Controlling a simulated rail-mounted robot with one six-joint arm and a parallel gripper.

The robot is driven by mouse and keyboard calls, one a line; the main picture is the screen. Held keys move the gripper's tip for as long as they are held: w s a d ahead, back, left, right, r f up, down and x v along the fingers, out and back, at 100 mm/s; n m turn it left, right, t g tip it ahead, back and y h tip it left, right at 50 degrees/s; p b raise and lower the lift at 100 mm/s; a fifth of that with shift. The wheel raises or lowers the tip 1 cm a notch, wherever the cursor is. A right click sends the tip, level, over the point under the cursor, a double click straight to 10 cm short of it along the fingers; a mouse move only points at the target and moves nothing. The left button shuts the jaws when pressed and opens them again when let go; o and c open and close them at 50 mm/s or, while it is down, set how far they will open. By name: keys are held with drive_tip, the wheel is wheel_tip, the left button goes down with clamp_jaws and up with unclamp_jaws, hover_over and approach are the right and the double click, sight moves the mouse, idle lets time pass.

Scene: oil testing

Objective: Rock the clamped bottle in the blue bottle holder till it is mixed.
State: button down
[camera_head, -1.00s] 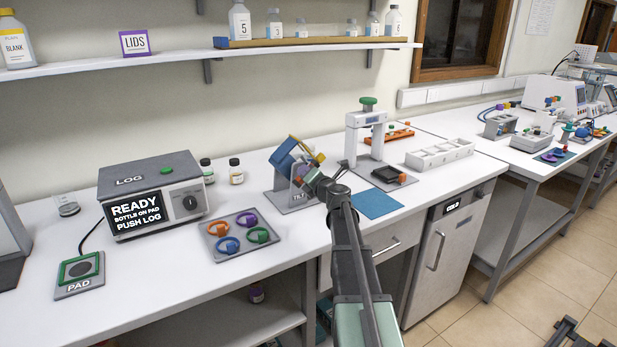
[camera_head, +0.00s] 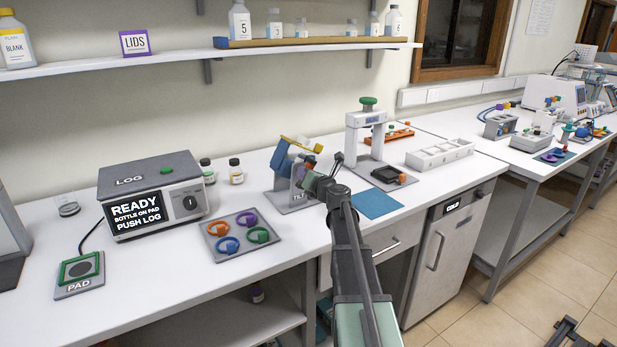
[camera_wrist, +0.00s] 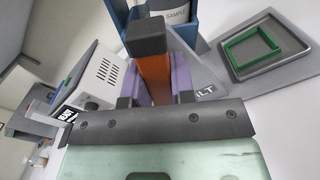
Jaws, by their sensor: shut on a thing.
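The blue bottle holder (camera_head: 281,158) stands tilted on the grey tilt stand (camera_head: 297,203). A pale bottle (camera_head: 304,141) lies in it at a slant under a yellow clamp (camera_head: 296,145). In the wrist view, part of the blue holder (camera_wrist: 186,27) and the bottle's label (camera_wrist: 177,11) show at the top. My gripper (camera_head: 312,178) is at the holder's right side, shut on an orange handle with a dark end. The handle (camera_wrist: 155,78) stands between the fingers in the wrist view. My gripper hides part of the stand. The bottle's contents cannot be made out.
A white press-like stand with a green knob (camera_head: 368,101) is close on the right, beside a blue mat (camera_head: 377,204). A tray with coloured rings (camera_head: 239,234) and the log box (camera_head: 152,194) are on the left. Two small bottles stand behind.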

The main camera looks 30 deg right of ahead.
idle(0.4)
drive_tip(key=n, duration=0.6)
idle(0.3)
drive_tip(key=m, duration=0.7)
drive_tip(key=shift+m, duration=1)
